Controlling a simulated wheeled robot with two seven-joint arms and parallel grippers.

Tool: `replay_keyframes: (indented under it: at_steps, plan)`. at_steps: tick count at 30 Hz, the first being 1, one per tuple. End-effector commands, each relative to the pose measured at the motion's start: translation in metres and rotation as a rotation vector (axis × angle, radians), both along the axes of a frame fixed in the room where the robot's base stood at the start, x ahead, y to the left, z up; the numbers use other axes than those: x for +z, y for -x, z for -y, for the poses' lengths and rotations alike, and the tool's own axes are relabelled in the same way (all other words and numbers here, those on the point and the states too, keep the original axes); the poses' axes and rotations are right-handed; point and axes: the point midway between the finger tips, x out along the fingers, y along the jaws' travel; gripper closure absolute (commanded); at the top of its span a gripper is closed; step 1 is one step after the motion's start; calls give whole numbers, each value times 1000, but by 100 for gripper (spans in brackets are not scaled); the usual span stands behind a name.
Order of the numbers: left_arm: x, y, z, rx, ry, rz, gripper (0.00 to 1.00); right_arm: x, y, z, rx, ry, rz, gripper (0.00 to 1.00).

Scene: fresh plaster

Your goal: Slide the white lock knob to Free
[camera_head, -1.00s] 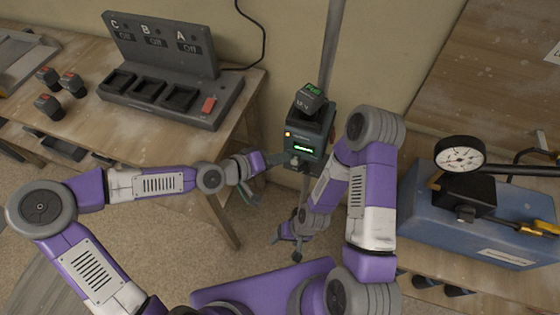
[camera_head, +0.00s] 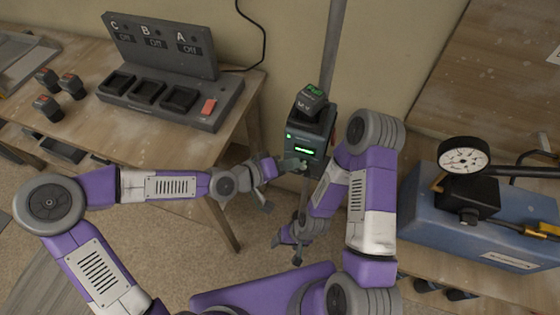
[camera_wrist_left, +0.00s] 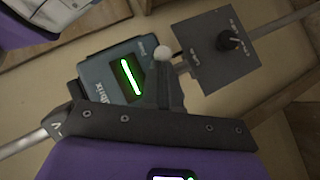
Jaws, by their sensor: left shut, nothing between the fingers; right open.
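The dark lock unit (camera_head: 308,138) is mounted on a grey pole, with a lit green display and a small green light. The white lock knob (camera_wrist_left: 163,52) is round and sits just past the unit's edge in the left wrist view. My left gripper (camera_head: 299,164) is shut and empty at the unit's lower front. Its fingertips (camera_wrist_left: 168,72) are right at the knob; I cannot tell whether they touch. My right gripper (camera_head: 289,241) is open and empty, low beside the pole.
A panel with a black knob (camera_wrist_left: 231,42) is beside the white knob. A charger-like stand (camera_head: 165,75) and several red-topped blocks (camera_head: 47,107) are on the left table. A blue box (camera_head: 480,232) with a dial gauge (camera_head: 464,157) is on the right.

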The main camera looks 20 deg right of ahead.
Motion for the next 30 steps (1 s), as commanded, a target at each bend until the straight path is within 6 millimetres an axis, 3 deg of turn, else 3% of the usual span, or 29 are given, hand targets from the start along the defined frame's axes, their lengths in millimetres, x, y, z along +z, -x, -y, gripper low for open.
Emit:
replay_keyframes:
  at_steps: [8, 14, 17, 30]
  plan:
    - [4, 0, -1, -5, 2, -2, 100, 5, 0, 0, 0, 0, 0, 28]
    - [19, -7, -15, -7, 3, -3, 100, 26, 0, 0, 0, 0, 0, 28]
    - [28, -12, -24, -10, 4, -3, 100, 40, 0, 0, 0, 0, 0, 28]
    - [51, 5, -85, -10, 2, -3, 100, 57, 0, 0, 0, 0, 0, 28]
